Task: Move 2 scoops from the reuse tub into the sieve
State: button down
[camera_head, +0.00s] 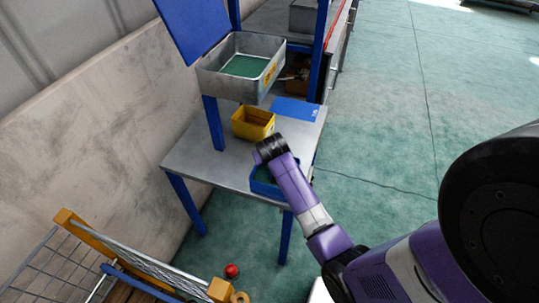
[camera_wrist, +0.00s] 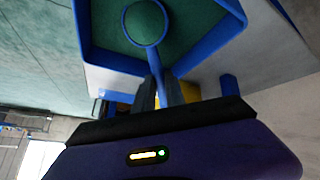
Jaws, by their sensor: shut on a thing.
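My gripper (camera_wrist: 160,95) is shut on the handle of a blue scoop (camera_wrist: 158,64). The scoop's round bowl shows green inside; I cannot tell whether that is a load. In the wrist view the bowl overlaps a blue-walled tub (camera_wrist: 92,45) with a green inside; their height gap is unclear. In the head view this blue tub (camera_head: 262,188) stands on the grey table's front, partly hidden by my arm. A yellow bin (camera_head: 246,132) stands behind it. A grey box (camera_head: 222,82) with a green inside and yellow label sits higher. I cannot tell which container is the sieve.
The grey table (camera_head: 205,152) has blue legs and posts. A flat blue sheet (camera_head: 297,109) lies at its back right. A pale wall (camera_head: 120,115) stands close on the left. A yellow-framed wire rack (camera_head: 120,258) and a red ball-like thing (camera_head: 232,270) are below. The green floor at right is clear.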

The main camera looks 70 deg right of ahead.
notch_tip(320, 180, up, 8)
jog(key=p, duration=0.7)
jog(key=shift+r, duration=0.2)
jog(key=shift+f, duration=0.1)
